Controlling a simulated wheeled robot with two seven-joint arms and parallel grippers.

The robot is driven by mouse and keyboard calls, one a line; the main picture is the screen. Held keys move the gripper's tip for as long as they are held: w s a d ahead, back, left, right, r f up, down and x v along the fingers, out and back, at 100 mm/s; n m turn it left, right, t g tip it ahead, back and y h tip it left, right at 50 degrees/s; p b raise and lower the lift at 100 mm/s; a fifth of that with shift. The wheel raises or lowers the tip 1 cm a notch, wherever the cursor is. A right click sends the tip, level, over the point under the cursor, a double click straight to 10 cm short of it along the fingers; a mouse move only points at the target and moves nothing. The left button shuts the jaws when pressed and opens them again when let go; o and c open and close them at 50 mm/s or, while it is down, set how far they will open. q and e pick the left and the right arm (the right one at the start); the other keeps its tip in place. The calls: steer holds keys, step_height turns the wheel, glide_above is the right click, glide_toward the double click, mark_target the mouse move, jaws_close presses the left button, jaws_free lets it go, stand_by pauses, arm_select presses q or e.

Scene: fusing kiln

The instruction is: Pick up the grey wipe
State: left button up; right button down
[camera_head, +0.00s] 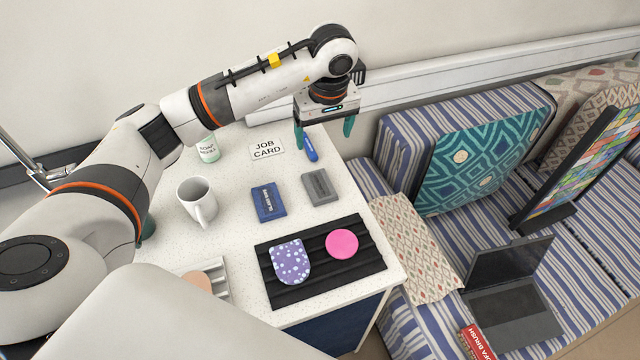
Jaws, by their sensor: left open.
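A grey block-like wipe (320,187) with faint lettering lies flat on the white speckled table, right of a similar blue one (268,202). My left gripper (324,132) is open and empty, with its green fingers spread and pointing down over the far right end of the table. It is beyond the grey wipe and apart from it. Nothing covers the wipe. My right gripper is not in view.
A blue pen-like object (310,149) lies near the left gripper's fingers. A job card (266,148), white mug (198,203) and labelled bottle (208,152) stand left. A black ridged mat (312,273) holds a purple spotted piece (290,262) and pink disc (342,244). A striped sofa (398,150) adjoins right.

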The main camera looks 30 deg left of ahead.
arm_select(q)
step_height(320, 180, down, 5)
steer(key=b, duration=0.4)
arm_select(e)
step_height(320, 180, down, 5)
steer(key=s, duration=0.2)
arm_select(q)
steer(key=p, duration=0.2)
glide_above(320, 185)
steer(key=f, duration=0.6)
steer(key=shift+d+f, duration=0.2)
steer(key=shift+d, duration=0.05)
steer(key=f+p, duration=0.1)
steer(key=f, duration=0.1)
steer(key=f+p, duration=0.1)
steer(key=f, duration=0.2)
steer(key=shift+s+a+p, duration=0.15)
steer(key=shift+a+p, duration=0.05)
steer(key=shift+p, duration=0.1)
steer(key=shift+f, duration=0.25)
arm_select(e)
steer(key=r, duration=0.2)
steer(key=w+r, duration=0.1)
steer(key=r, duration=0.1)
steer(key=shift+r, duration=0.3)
arm_select(q)
steer(key=shift+c, duration=0.6)
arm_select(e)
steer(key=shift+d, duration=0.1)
